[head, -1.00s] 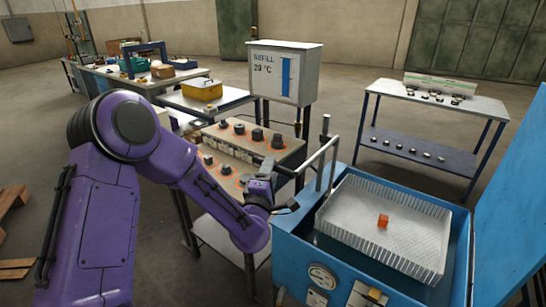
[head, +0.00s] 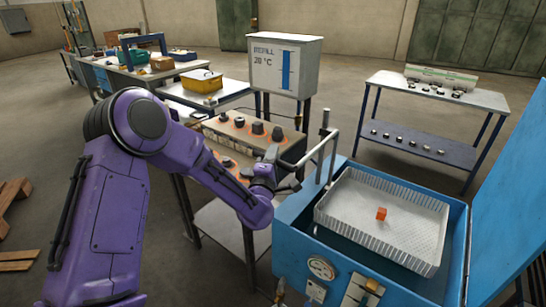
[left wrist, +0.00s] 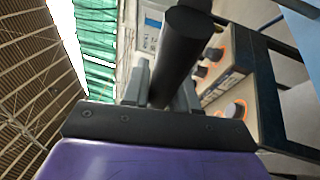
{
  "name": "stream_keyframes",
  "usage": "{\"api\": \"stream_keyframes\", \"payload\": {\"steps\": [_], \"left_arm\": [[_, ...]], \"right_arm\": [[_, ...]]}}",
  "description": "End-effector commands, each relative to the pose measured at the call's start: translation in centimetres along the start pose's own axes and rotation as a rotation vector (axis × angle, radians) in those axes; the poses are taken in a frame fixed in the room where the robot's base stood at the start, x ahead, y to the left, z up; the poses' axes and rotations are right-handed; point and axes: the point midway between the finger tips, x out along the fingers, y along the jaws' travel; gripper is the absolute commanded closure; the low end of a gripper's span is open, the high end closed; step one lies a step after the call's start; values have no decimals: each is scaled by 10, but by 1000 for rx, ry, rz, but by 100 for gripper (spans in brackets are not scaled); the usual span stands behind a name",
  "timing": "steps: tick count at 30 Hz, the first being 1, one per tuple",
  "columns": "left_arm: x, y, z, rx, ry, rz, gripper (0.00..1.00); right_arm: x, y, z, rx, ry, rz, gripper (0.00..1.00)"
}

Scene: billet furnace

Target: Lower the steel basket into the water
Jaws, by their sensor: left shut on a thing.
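The pale steel basket (head: 350,215) with perforated floor sits inside the blue tank (head: 285,240), looking roughly level. An orange cube (head: 381,214) lies on its floor. A bent metal bar (head: 318,150) rises beside the tank's left edge and reaches left to my gripper. My left gripper (head: 268,170) is beside the tank, shut on the bar's dark handle. In the left wrist view a thick black cylindrical grip (left wrist: 182,55) stands between the fingers. The water surface is hard to make out around the basket. My right gripper is not in view.
The blue lid (head: 515,200) stands open at the right.

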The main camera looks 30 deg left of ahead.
Motion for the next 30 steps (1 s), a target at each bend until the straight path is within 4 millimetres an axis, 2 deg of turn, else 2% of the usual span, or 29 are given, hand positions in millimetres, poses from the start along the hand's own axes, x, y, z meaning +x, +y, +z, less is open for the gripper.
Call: {"api": "stream_keyframes", "payload": {"steps": [5, 11, 24, 30], "left_arm": [[-5, -19, -1, 2, -1, -8, 100], [-11, -52, -3, 3, -3, -11, 100], [-32, -163, -11, 4, -5, -13, 100], [-41, -206, -14, 5, -6, -14, 100]], "right_arm": [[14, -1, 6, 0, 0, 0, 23], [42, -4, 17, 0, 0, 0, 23], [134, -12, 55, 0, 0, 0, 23], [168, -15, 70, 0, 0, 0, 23]]}}
